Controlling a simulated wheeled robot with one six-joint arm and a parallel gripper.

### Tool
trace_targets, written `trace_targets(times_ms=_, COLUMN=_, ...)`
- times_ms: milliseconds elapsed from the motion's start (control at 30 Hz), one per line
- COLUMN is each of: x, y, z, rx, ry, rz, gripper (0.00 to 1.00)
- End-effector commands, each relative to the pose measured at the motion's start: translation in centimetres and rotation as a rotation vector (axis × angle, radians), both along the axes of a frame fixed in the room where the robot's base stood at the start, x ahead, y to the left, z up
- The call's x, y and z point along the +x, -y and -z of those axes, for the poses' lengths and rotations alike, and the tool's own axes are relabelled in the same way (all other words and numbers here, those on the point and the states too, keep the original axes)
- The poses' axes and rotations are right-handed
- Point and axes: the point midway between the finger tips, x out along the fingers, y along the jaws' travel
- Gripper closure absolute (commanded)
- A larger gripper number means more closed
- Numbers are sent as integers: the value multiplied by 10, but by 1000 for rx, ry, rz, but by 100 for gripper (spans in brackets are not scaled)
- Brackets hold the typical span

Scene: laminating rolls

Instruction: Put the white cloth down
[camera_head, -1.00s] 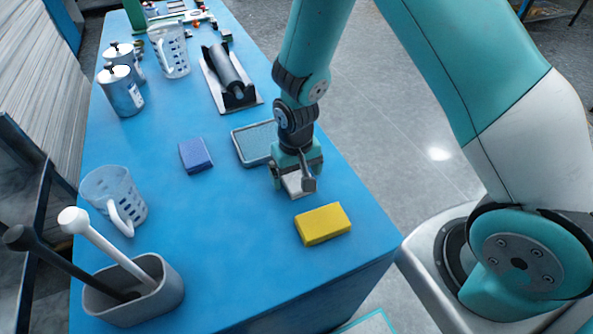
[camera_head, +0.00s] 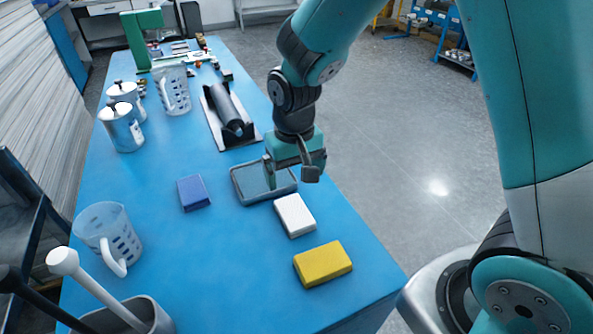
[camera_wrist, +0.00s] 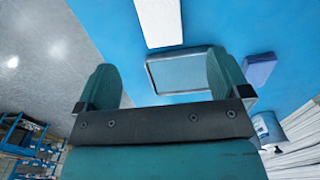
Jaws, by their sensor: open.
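The white cloth (camera_head: 295,215) is a small folded block lying flat on the blue table, between the grey tray and the yellow block. It also shows at the top of the wrist view (camera_wrist: 159,20). My gripper (camera_head: 291,178) is open and empty, raised above the table near the tray's right end and beyond the cloth. In the wrist view the two fingers (camera_wrist: 160,85) stand wide apart with nothing between them, and the cloth lies clear of them.
The grey tray (camera_head: 246,197) lies beside the cloth, and a yellow block (camera_head: 323,264) lies nearer the front. A blue block (camera_head: 194,193), a jug (camera_head: 108,236), metal canisters (camera_head: 121,127) and a black roller (camera_head: 228,108) stand on the table (camera_head: 220,255). Its right edge is close.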

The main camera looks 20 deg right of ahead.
Motion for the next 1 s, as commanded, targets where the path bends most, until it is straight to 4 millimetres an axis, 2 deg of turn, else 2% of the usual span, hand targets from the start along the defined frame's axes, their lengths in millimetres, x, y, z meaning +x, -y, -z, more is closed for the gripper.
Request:
trace_targets(times_ms=167, x=-18, y=-9, z=-34, rx=57, ry=13, rz=-66, gripper=5)
trace_targets(times_ms=267, x=-47, y=-20, z=-68, rx=131, ry=29, rz=-165, gripper=5)
trace_targets(times_ms=400, x=-100, y=-33, z=-110, rx=233, ry=59, rz=-337, gripper=5)
trace_targets(times_ms=500, x=-136, y=-39, z=-130, rx=289, ry=81, rz=-451, gripper=5)
trace_targets(times_ms=600, x=-163, y=-43, z=-142, rx=325, ry=98, rz=-538, gripper=5)
trace_targets(times_ms=700, x=-179, y=-43, z=-148, rx=345, ry=109, rz=-591, gripper=5)
trace_targets(times_ms=800, x=-185, y=-44, z=-149, rx=352, ry=111, rz=-612, gripper=5)
trace_targets(times_ms=1000, x=-185, y=-44, z=-149, rx=352, ry=111, rz=-612, gripper=5)
